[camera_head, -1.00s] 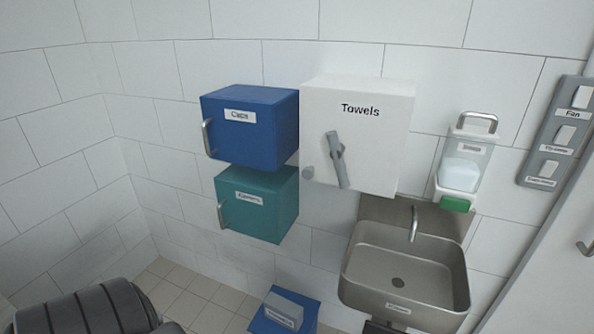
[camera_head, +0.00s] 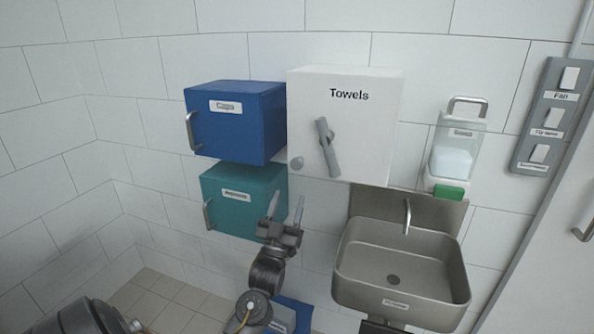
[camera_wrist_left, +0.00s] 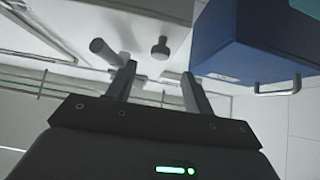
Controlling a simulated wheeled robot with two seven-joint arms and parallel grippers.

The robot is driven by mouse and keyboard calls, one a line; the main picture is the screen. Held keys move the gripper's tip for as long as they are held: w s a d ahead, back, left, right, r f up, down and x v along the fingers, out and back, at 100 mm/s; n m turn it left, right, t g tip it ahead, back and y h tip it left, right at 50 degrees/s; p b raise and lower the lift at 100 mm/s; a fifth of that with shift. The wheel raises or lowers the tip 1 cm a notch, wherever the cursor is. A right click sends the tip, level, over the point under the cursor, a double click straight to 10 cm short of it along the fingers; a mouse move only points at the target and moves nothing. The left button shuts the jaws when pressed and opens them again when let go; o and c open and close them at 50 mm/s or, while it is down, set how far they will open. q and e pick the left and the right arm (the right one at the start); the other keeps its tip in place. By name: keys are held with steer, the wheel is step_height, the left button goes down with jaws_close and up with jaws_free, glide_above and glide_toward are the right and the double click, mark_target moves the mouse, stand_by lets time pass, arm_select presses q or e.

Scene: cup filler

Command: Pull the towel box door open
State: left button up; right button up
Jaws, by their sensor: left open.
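The white towel box (camera_head: 372,128), labelled Towels, hangs on the wall with its door shut. A grey slanted bar handle (camera_head: 328,147) and a small round grey knob (camera_head: 297,163) are on its front. My left gripper (camera_head: 285,208) is open and empty, below the box's lower left corner and in front of the teal box. In the left wrist view the open fingers (camera_wrist_left: 157,82) point toward the box, with the bar handle (camera_wrist_left: 106,52) and the round knob (camera_wrist_left: 160,48) beyond them, apart from both. My right gripper is not in view.
A blue box (camera_head: 236,122) with a side handle and a teal box (camera_head: 232,190) below it hang left of the towel box. A metal sink (camera_head: 400,278), a soap dispenser (camera_head: 455,155) and a switch panel (camera_head: 545,115) are to the right.

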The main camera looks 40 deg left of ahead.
mark_target(296, 167)
arm_select(q)
steer(key=p+x, duration=0.1)
steer(key=x, duration=0.2)
steer(key=p+x, duration=0.1)
steer(key=x, duration=0.3)
steer(key=p+x, duration=0.2)
steer(key=x, duration=0.2)
steer(key=shift+s+r, duration=0.25)
steer(key=shift+r, duration=0.15)
jaws_close()
